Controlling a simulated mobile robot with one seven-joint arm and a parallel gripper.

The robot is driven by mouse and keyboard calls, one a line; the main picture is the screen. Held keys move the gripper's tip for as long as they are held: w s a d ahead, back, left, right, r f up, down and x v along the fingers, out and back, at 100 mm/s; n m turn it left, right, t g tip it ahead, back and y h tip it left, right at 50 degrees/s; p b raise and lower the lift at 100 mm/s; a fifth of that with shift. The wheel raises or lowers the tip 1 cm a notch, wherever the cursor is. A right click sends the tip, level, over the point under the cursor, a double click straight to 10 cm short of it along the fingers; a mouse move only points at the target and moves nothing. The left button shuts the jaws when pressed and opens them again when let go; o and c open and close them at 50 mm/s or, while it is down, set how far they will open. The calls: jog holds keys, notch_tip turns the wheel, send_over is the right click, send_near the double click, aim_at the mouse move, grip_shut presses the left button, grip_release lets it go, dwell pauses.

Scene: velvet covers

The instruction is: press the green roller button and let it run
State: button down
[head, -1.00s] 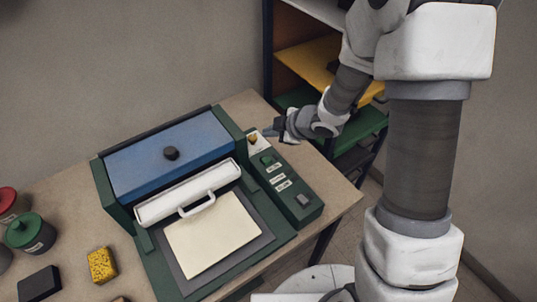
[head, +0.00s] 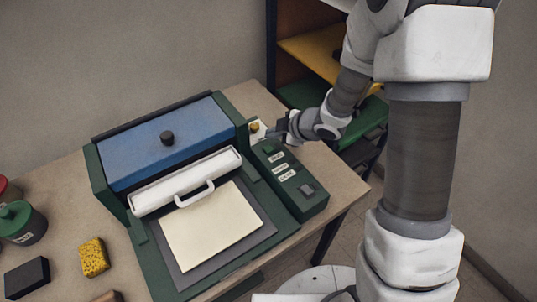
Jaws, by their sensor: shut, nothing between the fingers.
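The green roller button (head: 269,149) is a small raised block near the upper end of the dark green control panel (head: 313,207), on the right of the press. My gripper (head: 271,134) is shut and empty, its dark fingertips pointing left just above the button in the picture, close to the panel's upper end. I cannot tell whether the tips touch anything. The white roller (head: 185,181) lies across the press at the front of the blue cover (head: 160,150). A cream sheet (head: 208,225) lies on the grey bed in front of it.
A yellow knob on a white plate (head: 255,127) sits at the panel's top, beside my fingertips. A grey switch (head: 307,189) is lower on the panel. A green-lidded jar (head: 20,224), yellow sponge (head: 94,257) and black block (head: 27,277) stand left. Shelves (head: 310,96) stand behind.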

aim_at(272, 150)
jog(key=shift+f+b, duration=0.85)
jog(key=shift+f, duration=0.65)
dwell(0.8)
jog(key=shift+f+b, duration=0.35)
jog(key=shift+f, duration=0.05)
